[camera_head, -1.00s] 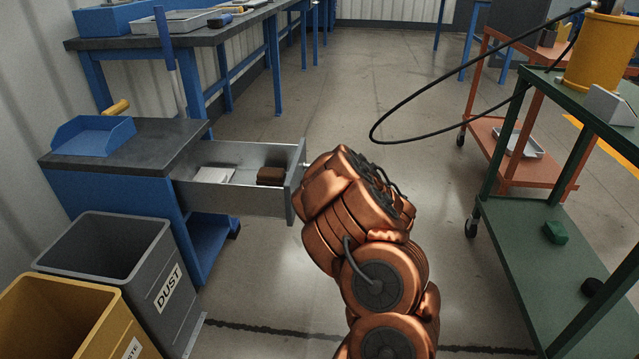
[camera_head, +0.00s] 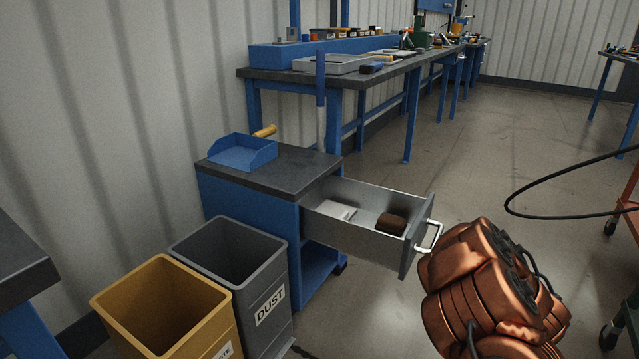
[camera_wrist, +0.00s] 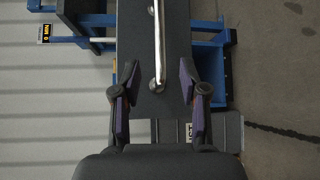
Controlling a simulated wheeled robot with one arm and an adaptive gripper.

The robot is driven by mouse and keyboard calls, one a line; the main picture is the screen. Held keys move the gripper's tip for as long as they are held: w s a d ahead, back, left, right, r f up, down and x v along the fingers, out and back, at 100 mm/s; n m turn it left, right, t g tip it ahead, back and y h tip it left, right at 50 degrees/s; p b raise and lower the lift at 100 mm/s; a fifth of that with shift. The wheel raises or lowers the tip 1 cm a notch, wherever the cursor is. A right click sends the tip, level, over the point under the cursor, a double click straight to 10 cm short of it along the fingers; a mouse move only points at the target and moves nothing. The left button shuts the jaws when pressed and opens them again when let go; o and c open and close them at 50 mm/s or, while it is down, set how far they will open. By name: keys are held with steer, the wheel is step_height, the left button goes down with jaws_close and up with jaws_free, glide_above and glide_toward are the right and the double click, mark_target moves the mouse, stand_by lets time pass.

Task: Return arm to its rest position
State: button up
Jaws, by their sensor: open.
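My gripper (camera_wrist: 156,84) is open and empty in the wrist view, its two dark, purple-padded fingers spread apart. The silver drawer handle (camera_wrist: 158,45) runs down the picture in line with the gap between the fingers, against the dark drawer front (camera_wrist: 146,72). I cannot tell how far the handle is from the fingertips. My copper arm is at the lower right; my gripper is hidden there.
A white item (camera_head: 337,210) and a brown block (camera_head: 391,223) lie in the drawer. A grey DUST bin (camera_head: 270,285) and a yellow bin (camera_head: 180,320) stand in front of the cabinet. A black cable loop (camera_head: 540,214) hangs at the right. Open floor lies behind the drawer.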

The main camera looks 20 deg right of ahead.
stand_by(0.3)
step_height(320, 180, up, 25)
steer(key=w+d+m+g+h+p, duration=0.2)
steer(key=m+g+h+p, duration=0.5)
steer(key=p, duration=0.8)
steer(key=s+a+r+m+g+p, duration=0.1)
steer(key=a+r+m+p, duration=0.4)
steer(key=r, duration=0.1)
steer(key=s+a+r+m+g+y+p, duration=0.25)
steer(key=a+p, duration=0.25)
steer(key=a, duration=0.3)
steer(key=s+a+r+m+g+y+p, duration=0.15)
steer(key=s+a+r+p, duration=0.25)
steer(key=a, duration=0.4)
steer(key=s+a+r+m+g+y+p, duration=0.1)
steer(key=s+a+r+m+p, duration=0.1)
steer(key=s+a+r+p, duration=0.4)
steer(key=s+a+r+g+y+p, duration=0.2)
steer(key=s+a+r+p, duration=0.1)
steer(key=s+a, duration=0.4)
steer(key=s+a+r+g+y+p, duration=0.2)
steer(key=s+a, duration=0.4)
steer(key=a, duration=0.6)
steer(key=shift+s+r+g+y+p, duration=0.4)
steer(key=shift+g+p, duration=0.1)
steer(key=shift+p, duration=0.45)
